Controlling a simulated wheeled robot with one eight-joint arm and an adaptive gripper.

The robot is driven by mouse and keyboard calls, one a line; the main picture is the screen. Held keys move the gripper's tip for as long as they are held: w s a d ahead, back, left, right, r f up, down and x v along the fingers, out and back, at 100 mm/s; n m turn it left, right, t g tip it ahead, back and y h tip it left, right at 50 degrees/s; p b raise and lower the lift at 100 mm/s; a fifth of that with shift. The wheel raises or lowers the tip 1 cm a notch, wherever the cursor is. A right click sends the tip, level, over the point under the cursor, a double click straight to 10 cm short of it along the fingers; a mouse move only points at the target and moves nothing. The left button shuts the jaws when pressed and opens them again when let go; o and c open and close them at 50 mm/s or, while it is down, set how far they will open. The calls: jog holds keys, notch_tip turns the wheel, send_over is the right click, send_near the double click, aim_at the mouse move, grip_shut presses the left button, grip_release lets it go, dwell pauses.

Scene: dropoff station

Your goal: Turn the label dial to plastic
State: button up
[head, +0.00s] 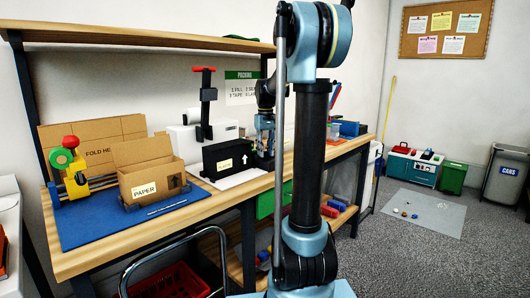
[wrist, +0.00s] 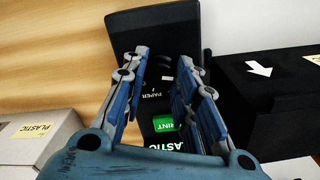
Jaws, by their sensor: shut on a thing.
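The label machine (wrist: 155,35) is a black unit with a raised back panel, in the middle of the wrist view. Its face carries a "PAPER" marking (wrist: 154,95), a green print button (wrist: 163,123) and larger white letters reading "ASTIC", partly cut off by my gripper. My gripper (wrist: 166,68) has its blue and grey fingers around the dial on this face. The fingers are shut on the dial, which is mostly hidden between them, so its pointer cannot be read. In the head view my gripper (head: 264,122) is over the bench, partly behind my arm.
A black box with a white arrow (wrist: 262,72) stands close on the right. On the bench (head: 220,186) are a cardboard box tagged "PAPER" (head: 147,176) and a tape dispenser (head: 74,172) on a blue mat (head: 90,222).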

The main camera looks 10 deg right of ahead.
dwell(0.4)
jog(key=o, duration=1.1)
jog(key=shift+r, duration=0.1)
notch_tip(320, 180, up, 12)
jog(key=shift+f, duration=0.15)
jog(key=s+f+m+t, duration=0.1)
jog(key=s+f, duration=0.5)
jog(key=s, duration=0.4)
jog(key=s+f, duration=0.5)
jog(key=s, duration=0.5)
jog(key=shift+m+t, duration=0.6)
jog(key=shift+m, duration=0.2)
jog(key=s+f, duration=0.5)
jog(key=f, duration=0.1)
jog(key=s+f, duration=0.5)
jog(key=f, duration=0.1)
jog(key=s+f, duration=0.4)
jog(key=f, duration=0.2)
jog(key=shift+s+f, duration=0.25)
jog(key=shift+s, duration=0.15)
